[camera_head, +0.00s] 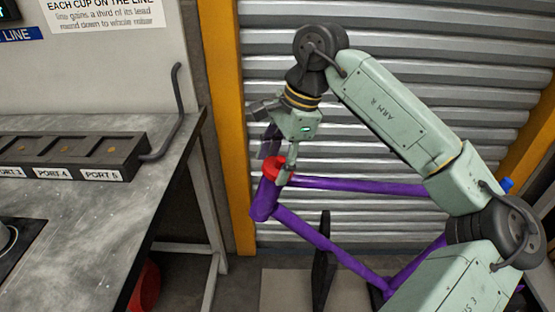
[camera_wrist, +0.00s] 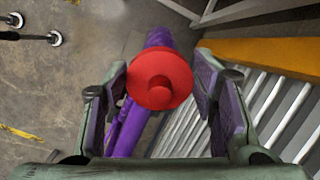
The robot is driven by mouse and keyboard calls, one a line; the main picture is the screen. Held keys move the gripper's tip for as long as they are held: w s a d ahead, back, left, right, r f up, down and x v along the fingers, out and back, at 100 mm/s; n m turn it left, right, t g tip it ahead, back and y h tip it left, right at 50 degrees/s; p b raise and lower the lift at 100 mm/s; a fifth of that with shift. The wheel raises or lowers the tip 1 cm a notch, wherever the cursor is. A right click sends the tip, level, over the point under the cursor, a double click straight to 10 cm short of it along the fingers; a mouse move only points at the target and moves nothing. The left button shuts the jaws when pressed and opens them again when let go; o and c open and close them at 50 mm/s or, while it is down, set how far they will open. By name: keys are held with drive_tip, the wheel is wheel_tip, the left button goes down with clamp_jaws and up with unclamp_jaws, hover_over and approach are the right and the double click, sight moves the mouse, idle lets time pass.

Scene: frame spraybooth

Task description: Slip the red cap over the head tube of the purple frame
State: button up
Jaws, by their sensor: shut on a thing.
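The purple frame (camera_head: 350,187) stands in front of the shutter, with its short head tube (camera_head: 264,202) at the left end. The red cap (camera_head: 275,167) is at the head tube's upper end. My gripper (camera_head: 279,170) points down from above and is shut on the cap. In the wrist view the round red cap (camera_wrist: 158,78) sits between my gripper's fingers (camera_wrist: 163,88), with the purple tube (camera_wrist: 158,38) behind it, roughly in line. The cap hides the tube's mouth, so I cannot tell how far it is over the tube.
A grey bench (camera_head: 110,210) with a row of labelled ports (camera_head: 70,158) stands at the left. A yellow post (camera_head: 228,120) and a ribbed shutter (camera_head: 420,40) are behind the frame. A blue cap (camera_head: 507,185) shows at the right. A red container (camera_head: 145,285) is under the bench.

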drive_tip(key=shift+f, duration=0.3)
drive_tip(key=shift+c, duration=0.3)
drive_tip(key=o, duration=1)
drive_tip(key=shift+r, duration=0.1)
drive_tip(key=shift+c, duration=0.2)
drive_tip(key=v, duration=1.2)
